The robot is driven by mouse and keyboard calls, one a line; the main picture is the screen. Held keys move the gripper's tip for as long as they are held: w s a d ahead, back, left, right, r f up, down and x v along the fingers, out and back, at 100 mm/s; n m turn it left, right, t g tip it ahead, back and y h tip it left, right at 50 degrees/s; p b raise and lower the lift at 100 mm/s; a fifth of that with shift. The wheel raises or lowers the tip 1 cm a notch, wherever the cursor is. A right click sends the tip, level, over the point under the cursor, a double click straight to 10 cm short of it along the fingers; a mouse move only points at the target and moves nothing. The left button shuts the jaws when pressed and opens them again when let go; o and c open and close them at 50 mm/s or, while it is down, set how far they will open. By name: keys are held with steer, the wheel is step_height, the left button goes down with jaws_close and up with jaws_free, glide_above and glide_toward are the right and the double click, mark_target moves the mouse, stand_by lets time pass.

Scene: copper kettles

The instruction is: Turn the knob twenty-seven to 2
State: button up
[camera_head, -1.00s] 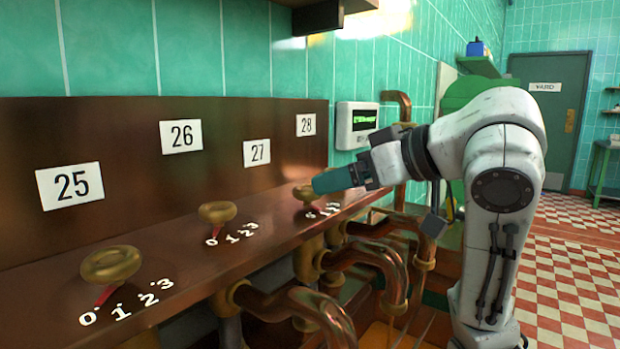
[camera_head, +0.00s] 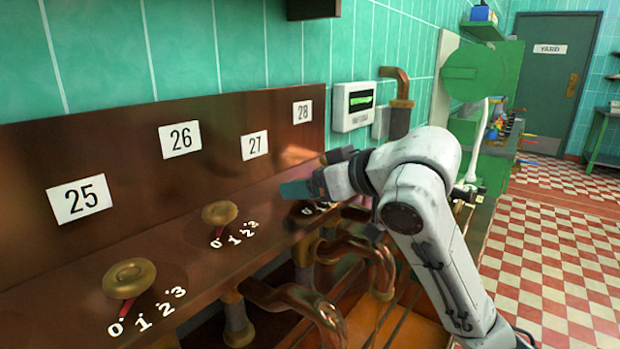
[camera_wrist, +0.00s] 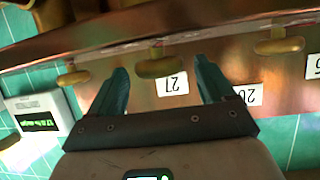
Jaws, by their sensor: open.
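My gripper (camera_head: 290,189) reaches over the copper ledge in front of the number 27 plate (camera_head: 254,145), its teal fingers hiding the knob there in the head view. Only part of that knob's white scale (camera_head: 307,211) shows below the fingers. In the wrist view, knob twenty-seven (camera_wrist: 160,68) is a brass knob beside the upside-down 27 plate (camera_wrist: 172,84). The open gripper (camera_wrist: 160,64) has one finger on each side of it in the picture. I cannot tell whether they touch it or how deep they reach. Its pointer is hidden.
Knob 26 (camera_head: 220,213) and knob 25 (camera_head: 129,278) stand to the left on the ledge, both with red pointers at 0. Knob 28 (camera_wrist: 73,76) is close by on the other side. Copper pipes (camera_head: 345,250) run below; a wall display (camera_head: 354,106) hangs behind.

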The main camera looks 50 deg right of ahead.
steer(key=shift+w, duration=0.15)
steer(key=shift+c, duration=0.2)
steer(key=c, duration=1)
steer(key=shift+d+n+y+p, duration=0.2)
steer(key=shift+n+y+p, duration=1)
steer(key=shift+y, duration=0.4)
steer(key=shift+d+n+g+y+p, duration=0.15)
steer(key=shift+n+g+y+p, duration=0.55)
steer(key=shift+n+y, duration=0.95)
steer(key=shift+f, duration=0.1)
